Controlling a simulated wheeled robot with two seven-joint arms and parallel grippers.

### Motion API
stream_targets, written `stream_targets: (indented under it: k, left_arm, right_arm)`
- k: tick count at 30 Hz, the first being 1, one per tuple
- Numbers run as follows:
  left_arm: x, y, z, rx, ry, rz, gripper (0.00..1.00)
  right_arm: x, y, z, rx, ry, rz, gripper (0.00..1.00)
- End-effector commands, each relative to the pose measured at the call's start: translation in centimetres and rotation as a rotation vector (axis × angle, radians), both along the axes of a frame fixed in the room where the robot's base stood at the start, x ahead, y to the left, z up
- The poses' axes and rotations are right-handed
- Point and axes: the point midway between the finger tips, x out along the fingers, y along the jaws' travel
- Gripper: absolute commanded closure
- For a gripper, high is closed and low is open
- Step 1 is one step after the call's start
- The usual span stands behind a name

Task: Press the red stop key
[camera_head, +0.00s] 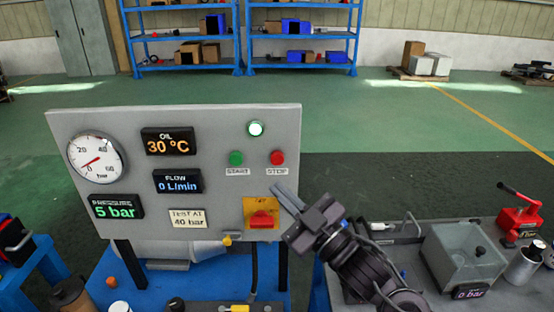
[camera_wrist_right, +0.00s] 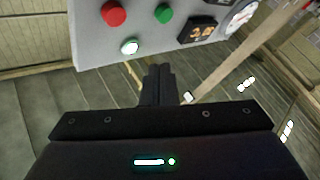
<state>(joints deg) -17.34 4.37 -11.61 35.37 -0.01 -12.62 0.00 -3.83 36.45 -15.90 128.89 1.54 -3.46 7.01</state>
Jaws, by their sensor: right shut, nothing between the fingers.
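The red stop key (camera_head: 277,158) is a round button on the right side of the grey panel (camera_head: 75,199), above a STOP label. The green start key (camera_head: 236,158) is to its left, and a lit white lamp (camera_head: 256,129) is above them. My right gripper (camera_head: 280,192) is shut and empty, just below the stop key in the head view, apart from it in the picture. In the right wrist view the red key (camera_wrist_right: 114,13) is at the upper left, beyond the shut fingers (camera_wrist_right: 158,72). My left gripper is not in view.
A red switch (camera_head: 262,219) on a yellow plate sits low on the panel, close to my right gripper. A grey box (camera_head: 468,254) and a red-handled device (camera_head: 519,215) stand on the right bench. Displays and a round gauge (camera_head: 96,158) fill the panel's left.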

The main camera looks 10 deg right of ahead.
Motion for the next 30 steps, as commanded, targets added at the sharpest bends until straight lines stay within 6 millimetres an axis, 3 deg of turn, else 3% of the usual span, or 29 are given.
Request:
stream_targets:
  k: [9, 15, 30]
  left_arm:
    - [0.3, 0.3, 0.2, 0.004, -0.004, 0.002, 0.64]
    - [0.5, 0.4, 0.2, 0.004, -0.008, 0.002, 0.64]
    - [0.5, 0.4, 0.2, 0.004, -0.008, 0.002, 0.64]
  right_arm:
    - [4.5, -1.0, 0.2, 0.002, -0.002, -0.002, 1.00]
    - [6.2, -1.3, 0.1, 0.001, -0.001, -0.001, 1.00]
    - [6.8, -1.4, 0.0, 0.002, 0.001, 0.000, 1.00]
